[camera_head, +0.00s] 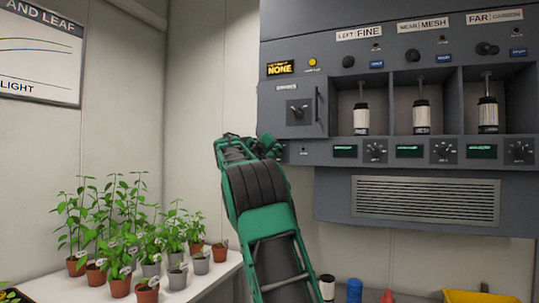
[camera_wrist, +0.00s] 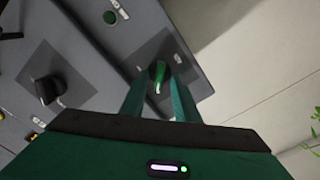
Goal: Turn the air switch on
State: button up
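My gripper (camera_wrist: 158,84) is open, with one green finger on each side of the switch in the picture. I cannot tell whether the fingers touch it. In the head view my gripper (camera_head: 262,146) is at the lower left corner of the grey control panel (camera_head: 420,180), and my arm hides the switch there.
A black knob (camera_wrist: 47,90) on a dark plate is left of my fingers in the wrist view. A lever switch (camera_head: 298,112) sits above my gripper. Dials (camera_head: 376,152) and three bays line the panel to the right. Potted plants stand on a white table (camera_head: 205,283) at left.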

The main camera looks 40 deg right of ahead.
grip_shut()
jog(key=shift+f, duration=0.1)
jog(key=m, duration=1.2)
jog(key=shift+s+m, duration=0.2)
jog(key=shift+m, duration=0.2)
jog(key=m, duration=0.4)
jog(key=shift+f+m, duration=0.2)
jog(key=shift+m, duration=0.2)
